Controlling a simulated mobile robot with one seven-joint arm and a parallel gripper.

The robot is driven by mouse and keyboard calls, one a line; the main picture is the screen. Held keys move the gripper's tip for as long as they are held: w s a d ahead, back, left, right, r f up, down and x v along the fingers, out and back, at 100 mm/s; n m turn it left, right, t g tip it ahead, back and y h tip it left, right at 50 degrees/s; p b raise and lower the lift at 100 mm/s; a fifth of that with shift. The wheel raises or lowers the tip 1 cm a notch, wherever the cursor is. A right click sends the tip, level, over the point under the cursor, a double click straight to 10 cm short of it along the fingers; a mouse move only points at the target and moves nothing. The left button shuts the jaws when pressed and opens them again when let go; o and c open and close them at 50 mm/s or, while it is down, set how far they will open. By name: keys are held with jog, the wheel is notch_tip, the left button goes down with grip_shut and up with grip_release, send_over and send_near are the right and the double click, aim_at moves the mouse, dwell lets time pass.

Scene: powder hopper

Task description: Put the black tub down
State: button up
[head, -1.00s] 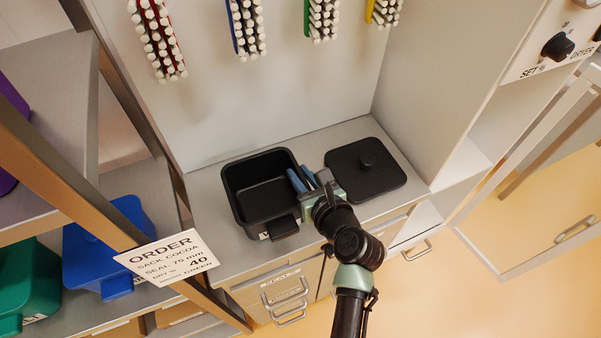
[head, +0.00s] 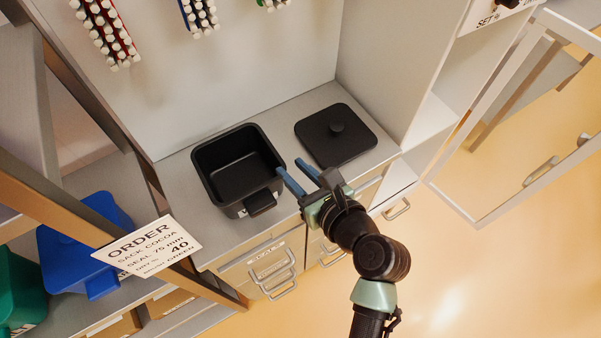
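The black tub (head: 212,182) stands upright and open on the grey counter (head: 180,207), and it looks empty. Its handle tab points to the front. Its black lid (head: 355,146) with a round knob lies on the counter to the right of it. My gripper (head: 291,172) is to the right of the tub, near its right front side. Its two blue fingers are spread apart with nothing between them. The left fingertip overlaps the tub's right rim in the picture; I cannot tell whether it touches.
An order card (head: 147,246) hangs at the left front by a brown post. A blue tub (head: 85,250) and a green tub (head: 18,290) stand on the left shelf. Brushes (head: 105,30) hang on the back wall. An open framed door (head: 520,120) stands at the right.

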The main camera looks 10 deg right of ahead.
jog(key=w+a+r+n+t+h, duration=0.1)
jog(key=w+r+n+t, duration=0.25)
jog(key=r+n, duration=0.95)
jog(key=w+a+r+n+t+h, duration=0.1)
jog(key=w+r+n+t+h, duration=0.4)
jog(key=r, duration=1.4)
jog(key=s+a+r+n+t, duration=0.1)
jog(key=s+r+n+t, duration=0.1)
jog(key=s+r+n, duration=0.2)
jog(key=s+a+r+n+t+y, duration=0.1)
jog(key=s+r+n, duration=0.4)
jog(key=r, duration=0.6)
jog(key=s+a+r+n+t, duration=0.3)
jog(key=s+r+n, duration=0.1)
jog(key=r, duration=0.4)
jog(key=shift+s+n+y, duration=0.3)
jog(key=shift+s+n, duration=0.05)
jog(key=shift+n, duration=0.55)
jog(key=shift+f, duration=0.15)
